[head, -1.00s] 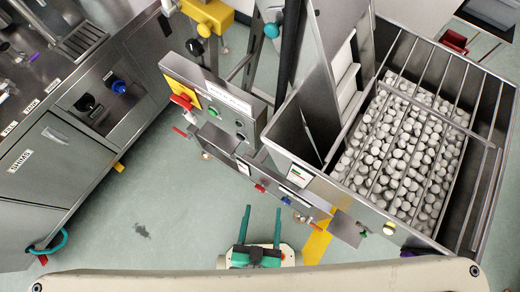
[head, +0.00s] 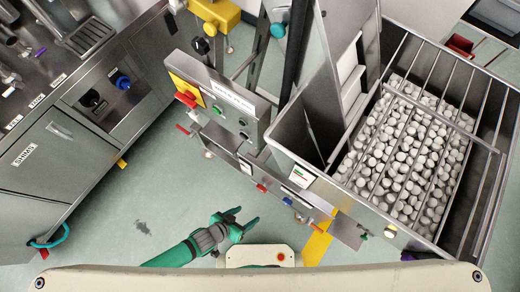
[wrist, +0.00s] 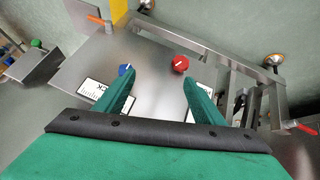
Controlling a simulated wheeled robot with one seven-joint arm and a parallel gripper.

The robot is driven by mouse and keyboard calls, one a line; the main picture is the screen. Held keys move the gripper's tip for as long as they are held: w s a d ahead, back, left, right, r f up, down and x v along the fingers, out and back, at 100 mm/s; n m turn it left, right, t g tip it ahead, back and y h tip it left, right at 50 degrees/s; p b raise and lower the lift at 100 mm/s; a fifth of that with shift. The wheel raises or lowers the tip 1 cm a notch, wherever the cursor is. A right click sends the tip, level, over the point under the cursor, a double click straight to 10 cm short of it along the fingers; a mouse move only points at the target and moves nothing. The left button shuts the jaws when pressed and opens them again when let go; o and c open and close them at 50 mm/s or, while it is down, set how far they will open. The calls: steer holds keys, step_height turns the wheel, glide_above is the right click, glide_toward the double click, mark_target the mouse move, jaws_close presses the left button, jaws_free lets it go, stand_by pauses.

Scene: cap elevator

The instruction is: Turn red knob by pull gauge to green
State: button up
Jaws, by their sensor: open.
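The red knob (wrist: 180,63) sits on a grey metal panel (wrist: 150,80) in the wrist view and carries a white pointer mark. It is small and red in the head view (head: 261,188). A white gauge label (wrist: 203,100) beside it is partly hidden by my right finger, and I cannot make out a green zone. My gripper (wrist: 157,80) is open and empty, its green fingers pointing toward the panel. The red knob lies beyond the right fingertip. In the head view my gripper (head: 244,216) is in front of the panel, below and left of the red knob, apparently apart from it.
A blue knob (wrist: 125,70) with its own label (wrist: 95,90) is beyond the left fingertip. Red-handled valves (wrist: 301,126) and metal brackets stick out at the right. In the head view a hopper of white caps (head: 405,150) stands right, and open floor (head: 140,205) lies left.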

steer(key=w+f+g, duration=0.2)
steer(key=w+f, duration=0.3)
steer(key=w, duration=0.1)
steer(key=m+y, duration=0.1)
steer(key=y, duration=0.1)
glide_toward(259, 189)
steer(key=x, duration=1)
steer(key=shift+d, duration=0.25)
steer(key=c, duration=1.1)
